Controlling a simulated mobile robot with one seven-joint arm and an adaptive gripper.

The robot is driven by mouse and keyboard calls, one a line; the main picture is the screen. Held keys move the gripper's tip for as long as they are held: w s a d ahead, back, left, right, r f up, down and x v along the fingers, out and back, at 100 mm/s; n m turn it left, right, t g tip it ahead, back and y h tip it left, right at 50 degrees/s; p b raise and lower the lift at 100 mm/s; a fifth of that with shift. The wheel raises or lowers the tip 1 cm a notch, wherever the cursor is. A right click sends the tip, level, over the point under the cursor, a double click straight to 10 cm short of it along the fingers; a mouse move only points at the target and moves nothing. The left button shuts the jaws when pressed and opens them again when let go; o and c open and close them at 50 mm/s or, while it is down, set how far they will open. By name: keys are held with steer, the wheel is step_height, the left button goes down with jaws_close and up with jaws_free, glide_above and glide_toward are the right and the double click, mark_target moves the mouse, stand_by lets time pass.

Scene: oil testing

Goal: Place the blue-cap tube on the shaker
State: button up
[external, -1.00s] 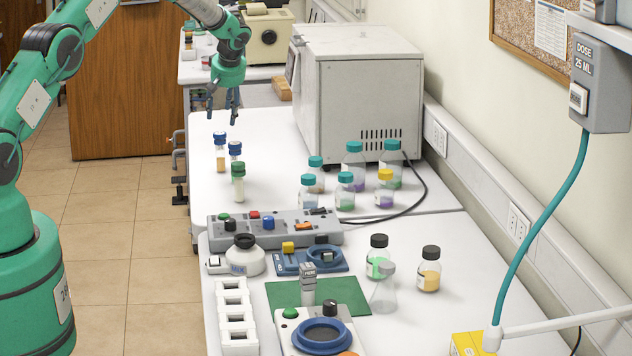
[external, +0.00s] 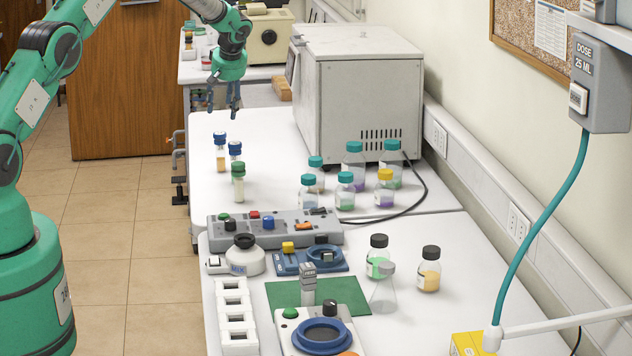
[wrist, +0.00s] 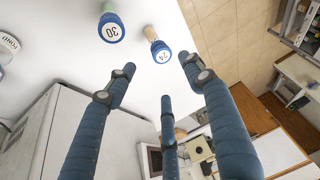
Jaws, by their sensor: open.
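Two blue-cap tubes stand upright on the far white table in the external view, one with amber contents (external: 220,152) at left and another (external: 235,153) just right of it. A green-cap tube (external: 238,182) stands in front of them. My gripper (external: 223,112) is open and empty, above and behind the tubes. In the wrist view, my gripper's (wrist: 158,75) spread fingers show below two blue caps, marked 30 (wrist: 110,30) and 24 (wrist: 160,52). Two devices have round blue rings, one at front (external: 322,337) and one behind it (external: 322,260); I cannot tell which is the shaker.
Several teal-cap bottles (external: 345,190) and a yellow-cap bottle (external: 385,190) stand right of the tubes. A large grey box (external: 365,95) is behind them. A grey switch panel (external: 275,230) lies between tubes and ringed devices.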

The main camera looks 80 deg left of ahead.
stand_by(0.4)
steer(key=w+d+r+m+t, duration=0.1)
steer(key=w+d+r+m, duration=0.25)
steer(key=d+r, duration=1)
steer(key=w+d+r+m+t, duration=0.2)
steer(key=w+d+r+m, duration=0.15)
steer(key=d+r, duration=1)
steer(key=s+d+r+m, duration=0.2)
steer(key=d, duration=1.4)
steer(key=s+d+r+m+t+h, duration=0.1)
steer(key=s+d+r+m, duration=0.1)
steer(key=s+d, duration=0.6)
steer(key=s+d+r+m+t+h, duration=0.1)
steer(key=s+d+m, duration=0.25)
steer(key=d, duration=0.85)
steer(key=s+d+r+m+t+h, duration=0.1)
steer(key=s+d+r+m, duration=0.1)
steer(key=s+d, duration=0.65)
steer(key=s+d+f+m+h, duration=0.1)
steer(key=s+d+f+m, duration=0.2)
steer(key=s+d, duration=0.5)
steer(key=shift+s+d+f+t+h, duration=0.35)
steer(key=shift+d+f+t+h, duration=0.05)
steer(key=shift+d+f, duration=0.15)
